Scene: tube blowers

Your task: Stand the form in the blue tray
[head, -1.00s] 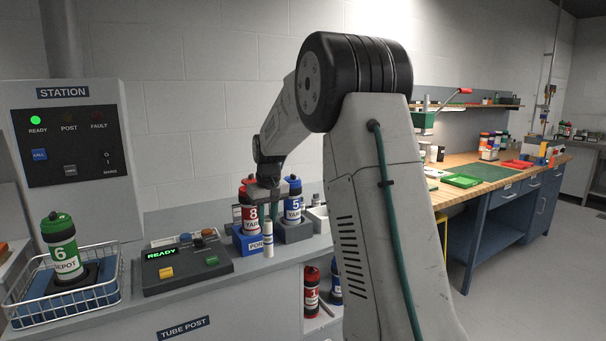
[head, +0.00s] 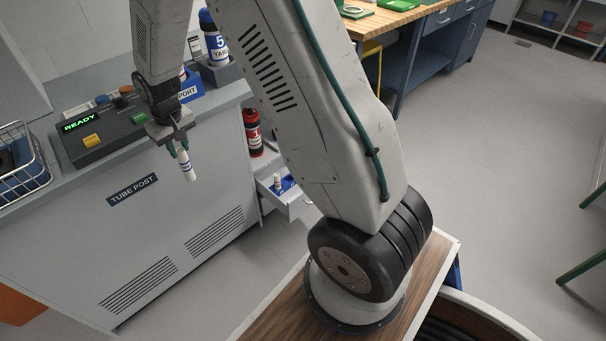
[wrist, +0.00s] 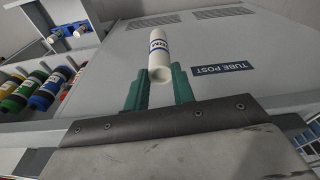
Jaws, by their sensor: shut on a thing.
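The form, a white rolled cylinder with blue marking (head: 187,164), is held between the green fingers of my gripper (head: 184,158), which is shut on it. In the head view it hangs, slightly tilted, in front of the tube post cabinet, clear of its face. In the wrist view the form (wrist: 158,50) sticks out beyond the fingers (wrist: 157,82), one round end facing the camera.
The tube post cabinet (head: 165,240) lies behind the gripper. An open drawer (head: 296,203) with blue and white things juts out beside it, below a red tube (head: 252,132). A wire basket (head: 28,160) is at left. Open floor lies right, before the workbench (head: 400,18).

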